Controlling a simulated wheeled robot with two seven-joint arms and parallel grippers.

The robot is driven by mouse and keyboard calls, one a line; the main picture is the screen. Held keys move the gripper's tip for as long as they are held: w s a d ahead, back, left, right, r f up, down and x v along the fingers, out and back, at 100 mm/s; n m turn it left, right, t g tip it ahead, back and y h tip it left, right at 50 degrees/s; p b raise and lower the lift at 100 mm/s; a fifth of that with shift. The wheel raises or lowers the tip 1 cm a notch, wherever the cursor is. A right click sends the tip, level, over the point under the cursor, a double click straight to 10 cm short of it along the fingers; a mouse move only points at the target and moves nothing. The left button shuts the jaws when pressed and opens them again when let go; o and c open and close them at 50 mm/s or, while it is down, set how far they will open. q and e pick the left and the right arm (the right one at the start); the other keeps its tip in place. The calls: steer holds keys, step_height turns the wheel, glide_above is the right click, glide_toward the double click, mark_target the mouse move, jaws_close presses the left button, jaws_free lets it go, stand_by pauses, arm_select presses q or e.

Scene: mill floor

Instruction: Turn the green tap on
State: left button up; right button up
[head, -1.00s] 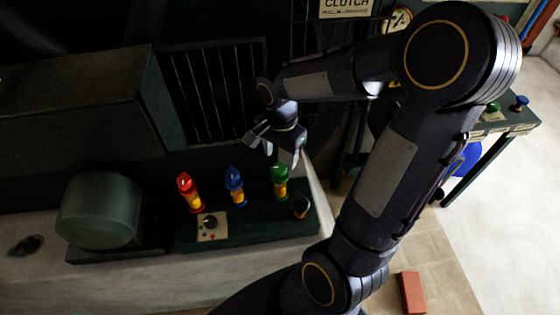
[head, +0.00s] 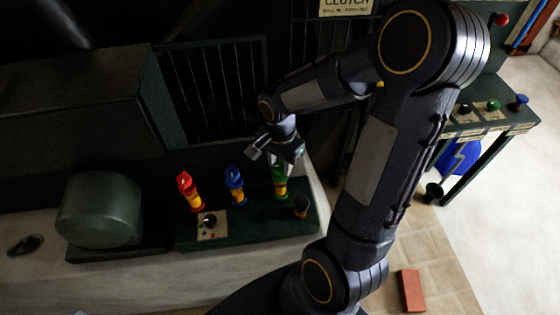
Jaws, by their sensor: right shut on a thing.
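Three taps stand in a row on a dark green panel (head: 255,222). The red tap (head: 188,190) is at the left, the blue tap (head: 235,184) in the middle and the green tap (head: 281,186) at the right. My right gripper (head: 279,164) reaches down from above and is shut on the top of the green tap. Its fingers hide most of the green handle, so its turn angle cannot be seen. The yellow and green lower part of this tap shows below the fingers. My left gripper is not in view.
A dark knob (head: 301,206) sits right of the green tap, and a small plate with a dial (head: 211,225) stands in front of the taps. A grey-green drum (head: 100,210) is at the left. A barred grille (head: 215,90) rises behind. A brick (head: 412,290) lies on the floor.

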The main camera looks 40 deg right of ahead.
steer(key=shift+n, duration=0.4)
steer(key=n+b, duration=0.1)
steer(key=n, duration=0.1)
steer(key=shift+n, duration=0.4)
steer(key=n, duration=0.5)
steer(key=shift+n+b, duration=0.3)
steer(key=n, duration=0.8)
steer(key=shift+n, duration=0.3)
steer(key=o, duration=1)
steer(key=shift+r, duration=0.1)
